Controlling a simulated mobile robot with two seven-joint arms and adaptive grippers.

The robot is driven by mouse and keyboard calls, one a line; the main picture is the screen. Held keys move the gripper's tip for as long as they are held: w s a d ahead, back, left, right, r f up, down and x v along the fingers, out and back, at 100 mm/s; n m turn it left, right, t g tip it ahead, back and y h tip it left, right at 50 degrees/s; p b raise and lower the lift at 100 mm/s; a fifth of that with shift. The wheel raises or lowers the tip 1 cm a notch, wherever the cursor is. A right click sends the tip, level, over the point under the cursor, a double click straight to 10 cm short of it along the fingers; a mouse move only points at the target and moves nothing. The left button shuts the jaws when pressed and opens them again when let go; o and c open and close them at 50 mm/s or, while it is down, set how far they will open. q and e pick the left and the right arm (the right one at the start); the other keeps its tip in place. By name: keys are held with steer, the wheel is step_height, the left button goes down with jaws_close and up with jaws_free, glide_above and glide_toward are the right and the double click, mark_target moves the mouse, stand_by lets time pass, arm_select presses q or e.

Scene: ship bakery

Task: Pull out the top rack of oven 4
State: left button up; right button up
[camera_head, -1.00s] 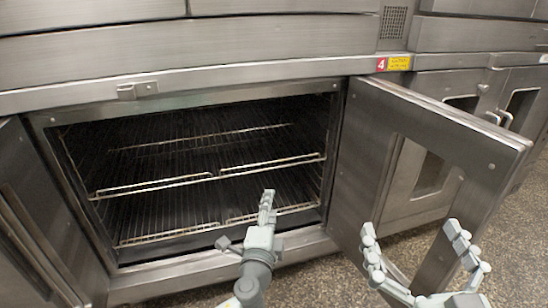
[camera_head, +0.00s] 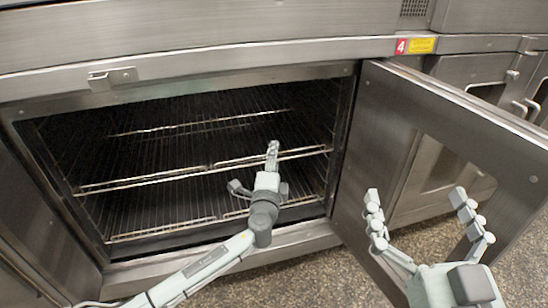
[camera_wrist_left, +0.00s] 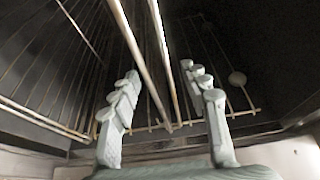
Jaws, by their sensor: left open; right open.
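Oven 4 (camera_head: 340,130) stands open, its number on a red label (camera_head: 401,46) at the upper right. The top rack (camera_head: 130,182) is a wire rack inside it, with a double-bar front edge near the opening. My left gripper (camera_head: 272,155) is open at the right part of that front edge. In the left wrist view two pale bars (camera_wrist_left: 133,45) run between the fingers of my left gripper (camera_wrist_left: 160,77); I cannot tell whether the fingers touch them. My right gripper (camera_head: 415,197) is open and empty in front of the right door (camera_head: 385,130).
A lower rack (camera_head: 160,232) lies below the top rack. The right door stands swung out beside my right gripper. The left door (camera_head: 30,240) is open at the left edge. A latch bracket (camera_head: 112,77) sits above the opening. Speckled floor (camera_head: 330,275) shows in front.

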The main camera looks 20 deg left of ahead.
arm_select(q)
steer(key=shift+w, duration=0.25)
steer(key=shift+c, duration=0.2)
jaws_close()
